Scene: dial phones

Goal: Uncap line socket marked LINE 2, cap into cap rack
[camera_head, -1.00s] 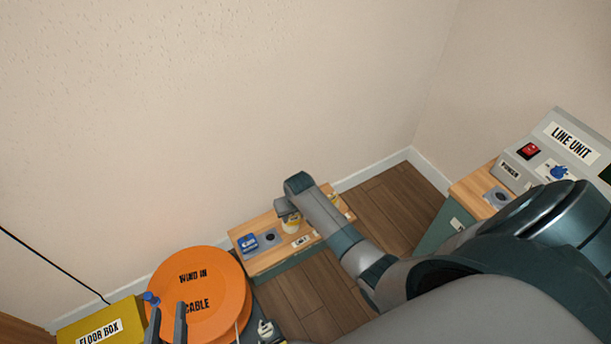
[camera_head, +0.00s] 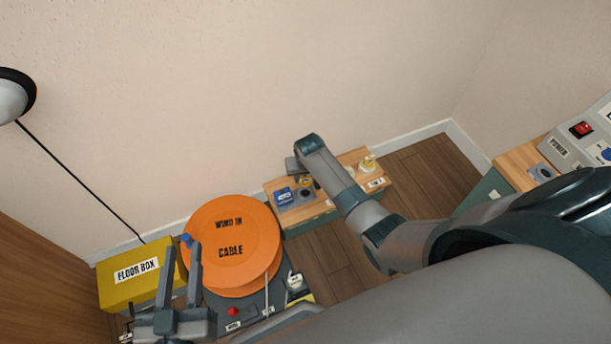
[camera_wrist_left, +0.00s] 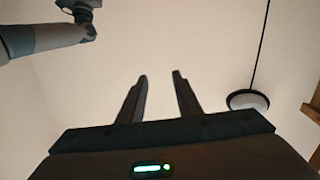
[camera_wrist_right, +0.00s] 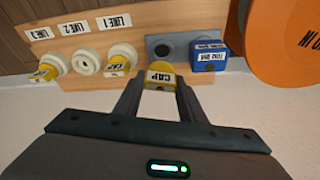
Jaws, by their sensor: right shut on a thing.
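My right gripper (camera_wrist_right: 160,88) is shut on a yellow cap (camera_wrist_right: 160,74) with a CAP label. It holds the cap in front of a grey plate with a dark round hole (camera_wrist_right: 165,50); the gap between them cannot be judged. The LINE 2 socket (camera_wrist_right: 87,62) is a bare white ring without a cap. The LINE 3 socket (camera_wrist_right: 53,66) and LINE 1 socket (camera_wrist_right: 122,56) carry yellow caps. In the head view, the right gripper (camera_head: 300,172) and cap (camera_head: 306,183) are over the wooden shelf. My left gripper (camera_head: 183,246) is open and empty near the orange reel.
The orange cable reel (camera_head: 232,240) and yellow floor box (camera_head: 130,285) are further left. The line unit (camera_head: 580,145) is at the right. Floor between the benches is clear.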

